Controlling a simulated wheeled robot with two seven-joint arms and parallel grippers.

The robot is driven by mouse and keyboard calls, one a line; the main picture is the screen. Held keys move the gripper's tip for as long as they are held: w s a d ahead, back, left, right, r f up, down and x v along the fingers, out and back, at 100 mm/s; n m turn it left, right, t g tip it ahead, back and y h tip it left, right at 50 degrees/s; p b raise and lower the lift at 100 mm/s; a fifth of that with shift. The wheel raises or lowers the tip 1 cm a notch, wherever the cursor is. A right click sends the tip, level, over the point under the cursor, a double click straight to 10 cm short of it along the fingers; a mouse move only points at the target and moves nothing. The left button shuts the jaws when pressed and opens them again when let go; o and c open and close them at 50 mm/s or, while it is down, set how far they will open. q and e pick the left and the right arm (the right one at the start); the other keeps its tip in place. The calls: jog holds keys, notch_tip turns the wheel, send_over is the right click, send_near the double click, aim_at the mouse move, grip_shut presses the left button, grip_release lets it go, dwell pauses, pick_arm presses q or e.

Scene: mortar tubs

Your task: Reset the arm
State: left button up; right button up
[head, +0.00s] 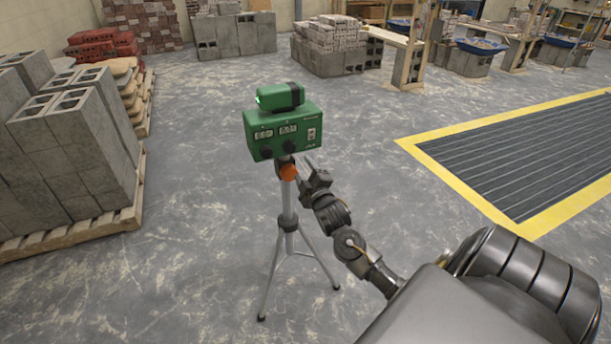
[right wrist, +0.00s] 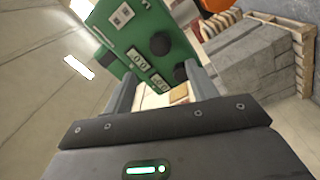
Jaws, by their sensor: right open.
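My right arm reaches in from the lower right in the head view. Its gripper (head: 308,168) is beside the tripod head, just below and right of a green box-shaped instrument (head: 281,132). In the right wrist view the gripper (right wrist: 160,86) has its two fingers apart, with nothing held between them. The green instrument (right wrist: 140,45) is just beyond the fingertips, tilted in that picture, with its dials and displays showing. I cannot tell whether a finger touches it. My left gripper is not in view.
The instrument stands on a grey tripod (head: 289,215) with spread legs. Grey blocks (head: 75,150) on a pallet (head: 75,236) are at the left. A yellow-edged floor grating (head: 530,160) is at the right. Blue tubs (head: 481,46) stand at the back. Open floor surrounds the tripod.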

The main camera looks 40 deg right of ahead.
jog(key=shift+s, duration=0.3)
jog(key=shift+m, duration=0.3)
jog(key=s+a+f+m+g+y, duration=0.1)
jog(key=s+f+m+g, duration=0.1)
jog(key=f, duration=1.1)
jog(key=s+a+f+m+g+y, duration=0.1)
jog(key=f+m+g, duration=0.15)
jog(key=f, duration=0.95)
jog(key=s+a+f+g+y, duration=0.1)
jog(key=s+a+f+g, duration=0.1)
jog(key=s+f, duration=0.5)
jog(key=s+a+f+g+y, duration=0.1)
jog(key=s+a+f+g, duration=0.2)
jog(key=f, duration=0.7)
jog(key=s+a+f+m+g+y, duration=0.1)
jog(key=s+a+f, duration=0.2)
jog(key=s+f, duration=0.4)
jog(key=s+a+f+m+g, duration=0.15)
jog(key=s+f, duration=0.25)
jog(key=s, duration=0.6)
jog(key=s+a+f+g, duration=0.2)
jog(key=s+a+f, duration=0.1)
jog(key=s, duration=0.7)
jog(key=s+a+f+n+g+y, duration=0.1)
jog(key=s+a+f+g, duration=0.1)
jog(key=s+a, duration=0.4)
jog(key=s, duration=0.4)
jog(key=shift+s+a+f, duration=0.2)
jog(key=shift+s+f, duration=0.15)
jog(key=shift+f, duration=0.05)
